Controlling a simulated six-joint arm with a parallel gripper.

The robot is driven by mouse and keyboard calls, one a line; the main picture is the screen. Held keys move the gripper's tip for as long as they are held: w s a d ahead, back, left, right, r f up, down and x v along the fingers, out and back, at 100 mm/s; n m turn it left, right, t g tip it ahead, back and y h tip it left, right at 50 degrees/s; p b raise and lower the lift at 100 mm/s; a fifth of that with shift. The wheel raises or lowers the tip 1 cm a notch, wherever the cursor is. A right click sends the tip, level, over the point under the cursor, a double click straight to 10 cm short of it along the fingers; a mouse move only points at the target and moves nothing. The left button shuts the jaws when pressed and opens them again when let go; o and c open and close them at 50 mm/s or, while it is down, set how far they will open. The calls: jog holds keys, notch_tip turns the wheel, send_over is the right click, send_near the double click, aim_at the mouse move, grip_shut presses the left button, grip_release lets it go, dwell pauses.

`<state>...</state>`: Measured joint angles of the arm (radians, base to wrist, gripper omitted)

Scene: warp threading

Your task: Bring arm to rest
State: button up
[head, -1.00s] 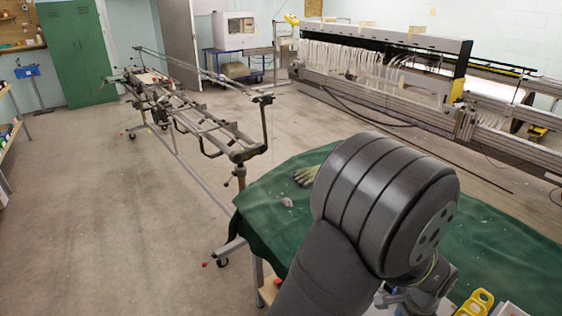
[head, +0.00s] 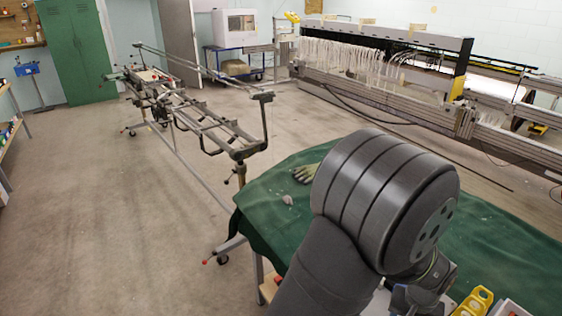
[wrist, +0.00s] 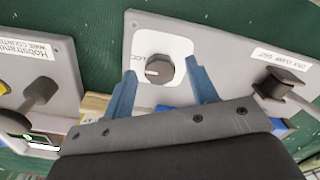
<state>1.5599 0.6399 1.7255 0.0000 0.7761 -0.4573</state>
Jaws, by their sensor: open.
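My gripper (wrist: 162,82) shows in the wrist view, with its two blue fingers apart and nothing between them. The fingers point toward a grey panel (wrist: 225,45) with a dark round knob (wrist: 158,69) on a white plate. The knob appears in the gap between the fingertips; I cannot tell how far off it is. In the head view my dark arm fills the lower right and hides my gripper.
A green cloth (head: 285,225) covers the table. A glove (head: 306,173) and a small grey object (head: 288,200) lie on it. A yellow tool (head: 473,302) is at the lower right. A labelled box (wrist: 52,60) stands left of the panel. Open floor lies left.

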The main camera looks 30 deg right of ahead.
jog(key=shift+n, duration=2.2)
